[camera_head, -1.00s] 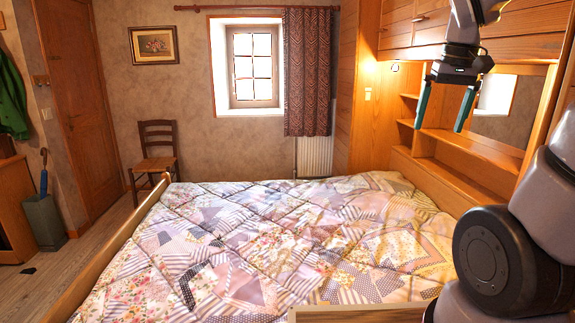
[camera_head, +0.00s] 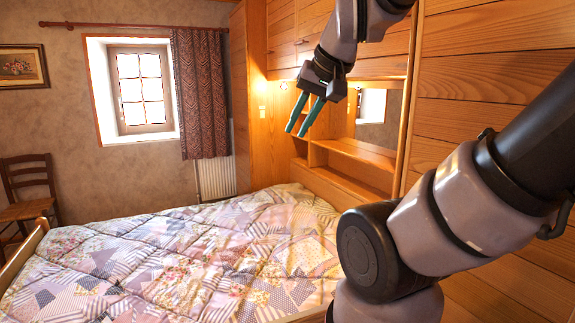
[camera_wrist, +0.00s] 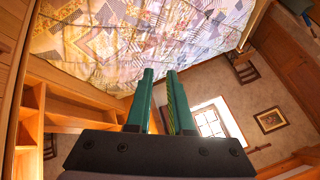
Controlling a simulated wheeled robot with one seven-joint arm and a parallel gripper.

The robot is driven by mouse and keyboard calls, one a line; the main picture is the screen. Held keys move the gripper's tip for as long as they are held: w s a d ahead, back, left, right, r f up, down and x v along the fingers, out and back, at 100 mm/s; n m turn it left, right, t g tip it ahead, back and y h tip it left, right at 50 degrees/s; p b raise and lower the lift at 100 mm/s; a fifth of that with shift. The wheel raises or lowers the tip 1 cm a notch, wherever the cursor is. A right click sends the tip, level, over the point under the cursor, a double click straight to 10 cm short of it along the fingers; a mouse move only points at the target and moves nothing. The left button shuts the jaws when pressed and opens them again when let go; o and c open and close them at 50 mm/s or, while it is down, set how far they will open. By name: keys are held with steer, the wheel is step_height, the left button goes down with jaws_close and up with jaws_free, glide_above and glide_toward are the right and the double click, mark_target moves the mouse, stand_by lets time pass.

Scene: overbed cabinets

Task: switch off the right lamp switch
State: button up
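A small pale switch plate (camera_head: 262,112) is on the wood panel left of the shelves in the head view. A small round fitting (camera_head: 283,86) is above it, near a bright warm glow on the wood. I cannot tell whether this plate is the right lamp switch, and no other switch is clear. My gripper (camera_head: 297,131), with two green fingers, hangs in front of the shelves and points down. In the wrist view my gripper (camera_wrist: 159,75) has a gap between its fingers and holds nothing.
The bed with its patchwork quilt (camera_head: 180,262) fills the lower left. Wooden shelves (camera_head: 350,150) with a mirror (camera_head: 378,118) are behind the gripper. Upper cabinets (camera_head: 283,38) run above. A plank wall (camera_head: 490,75) stands close on the right. A chair (camera_head: 28,190) is far left.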

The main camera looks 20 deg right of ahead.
jaws_close()
steer(key=w+d+r+m+g+h, duration=0.2)
steer(key=w+d+m+g, duration=0.1)
steer(key=w+d, duration=0.55)
steer(key=w+d+r+m+g+h, duration=0.2)
steer(key=w+d+m, duration=0.1)
steer(key=w+d, duration=0.6)
steer(key=w+d+f+m+g+h, duration=0.1)
steer(key=w+d+f+m+g, duration=0.1)
steer(key=d, duration=0.7)
steer(key=w+d+f+m+g+h, duration=0.1)
steer(key=w+d+f+m+g, duration=0.2)
steer(key=d, duration=0.6)
steer(key=w+d+f+m+g+h, duration=0.1)
steer(key=w+d+f+m+g, duration=0.2)
steer(key=d, duration=0.7)
steer(key=shift+w+f, duration=0.25)
steer(key=shift+f, duration=0.3)
